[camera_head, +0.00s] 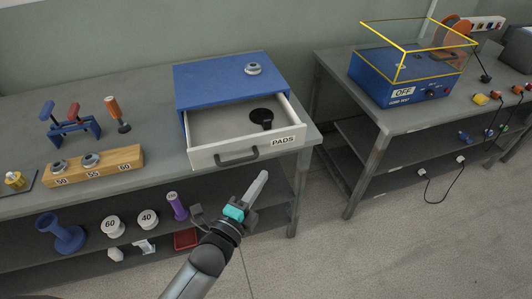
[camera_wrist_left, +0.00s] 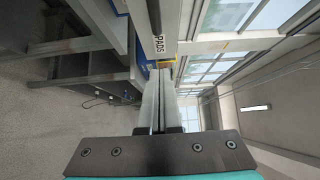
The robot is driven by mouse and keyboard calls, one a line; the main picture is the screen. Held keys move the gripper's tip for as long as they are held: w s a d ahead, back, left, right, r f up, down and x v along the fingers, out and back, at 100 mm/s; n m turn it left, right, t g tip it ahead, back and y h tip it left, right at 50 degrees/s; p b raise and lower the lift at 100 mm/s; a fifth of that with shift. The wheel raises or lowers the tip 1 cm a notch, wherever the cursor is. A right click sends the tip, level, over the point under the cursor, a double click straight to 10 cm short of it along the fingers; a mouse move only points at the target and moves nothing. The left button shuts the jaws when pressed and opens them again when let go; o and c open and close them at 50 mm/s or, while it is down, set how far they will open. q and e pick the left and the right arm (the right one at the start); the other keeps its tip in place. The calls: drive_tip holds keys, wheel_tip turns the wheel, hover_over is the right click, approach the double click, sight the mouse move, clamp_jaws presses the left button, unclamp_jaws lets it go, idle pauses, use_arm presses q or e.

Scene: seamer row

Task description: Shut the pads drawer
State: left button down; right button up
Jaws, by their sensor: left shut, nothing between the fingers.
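The pads drawer (camera_head: 203,158) has a white front with a dark handle (camera_head: 236,157) and a PADS label. It stands pulled out of the blue cabinet (camera_head: 218,86) on the left bench, with a dark round pad with a handle (camera_head: 262,116) inside. My left gripper (camera_head: 262,176) is shut and empty, in front of and below the drawer front, apart from it in the head view. In the left wrist view its closed fingers (camera_wrist_left: 158,80) point toward the drawer front with the PADS label (camera_wrist_left: 158,43). My right gripper is not in view.
A wooden block with weights (camera_head: 125,158) and a blue rack of stamps (camera_head: 75,130) stand left of the drawer. A metal knob (camera_head: 253,69) sits on the cabinet. A second bench (camera_head: 340,75) stands to the right across a gap. Open floor lies in front.

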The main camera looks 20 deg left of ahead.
use_arm(q)
drive_tip(key=shift+w+a+b, duration=0.1)
drive_tip(key=shift+w+a, duration=0.1)
drive_tip(key=shift+w, duration=1.3)
drive_tip(key=shift+w+a+b, duration=0.1)
drive_tip(key=shift+w+a, duration=0.05)
drive_tip(key=shift+w, duration=1.4)
drive_tip(key=shift+w+a+b, duration=0.1)
drive_tip(key=shift+w+a, duration=0.1)
drive_tip(key=shift+w, duration=1.3)
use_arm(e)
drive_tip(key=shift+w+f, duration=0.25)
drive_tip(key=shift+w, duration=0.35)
